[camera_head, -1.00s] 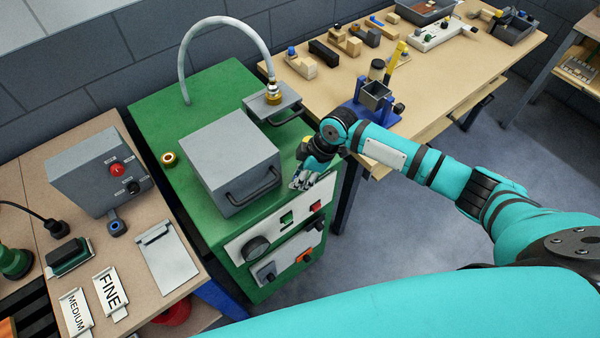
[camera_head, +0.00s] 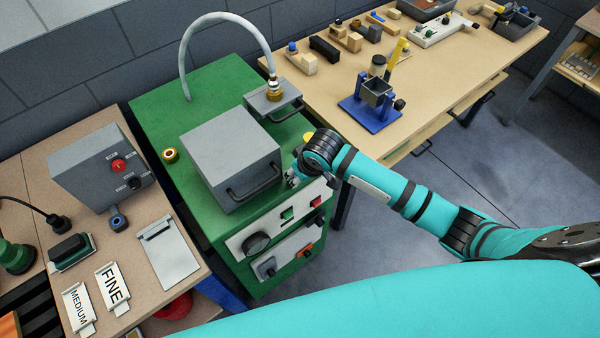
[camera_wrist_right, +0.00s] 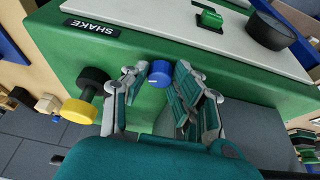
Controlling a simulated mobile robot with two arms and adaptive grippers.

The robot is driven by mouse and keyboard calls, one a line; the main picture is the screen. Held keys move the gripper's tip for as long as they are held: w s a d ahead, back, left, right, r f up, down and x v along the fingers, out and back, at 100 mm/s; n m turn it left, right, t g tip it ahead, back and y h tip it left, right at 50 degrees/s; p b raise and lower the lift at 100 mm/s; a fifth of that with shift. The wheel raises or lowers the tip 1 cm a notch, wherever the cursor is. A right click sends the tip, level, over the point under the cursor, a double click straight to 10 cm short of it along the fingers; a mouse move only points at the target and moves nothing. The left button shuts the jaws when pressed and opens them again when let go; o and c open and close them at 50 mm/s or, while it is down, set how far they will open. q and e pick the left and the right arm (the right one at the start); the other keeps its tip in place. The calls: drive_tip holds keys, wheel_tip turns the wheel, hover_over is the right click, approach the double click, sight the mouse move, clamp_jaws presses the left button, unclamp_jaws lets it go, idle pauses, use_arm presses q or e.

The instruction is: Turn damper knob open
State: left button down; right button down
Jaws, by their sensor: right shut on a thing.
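A small blue knob (camera_wrist_right: 159,73) with a pale mark sits on the green side of the machine in the right wrist view. No label reading "damper" is legible. My right gripper (camera_wrist_right: 158,82) has its fingers on either side of the blue knob and is shut on it. In the head view the right gripper (camera_head: 293,180) is at the right side of the green cabinet (camera_head: 160,115), just past the grey box; its fingertips are mostly hidden and the blue knob cannot be made out. My left gripper is not in view.
A black and yellow knob (camera_wrist_right: 84,101) sticks out beside the gripper, near a "SHAKE" label (camera_wrist_right: 91,27). The front panel has a black dial (camera_head: 257,244) and a green switch (camera_head: 287,214). A grey box (camera_head: 230,155) with a handle stands on the cabinet. A wooden workbench (camera_head: 440,90) is behind.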

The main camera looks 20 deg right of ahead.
drive_tip(key=shift+a+r+m+h, duration=0.15)
drive_tip(key=shift+m+h, duration=0.55)
drive_tip(key=shift+m, duration=1.3)
drive_tip(key=shift+w, duration=0.1)
drive_tip(key=c, duration=1.1)
unclamp_jaws()
drive_tip(key=shift+o, duration=0.2)
drive_tip(key=shift+s+r, duration=0.25)
drive_tip(key=shift+r, duration=0.05)
drive_tip(key=v, duration=0.7)
drive_tip(key=shift+s, duration=0.15)
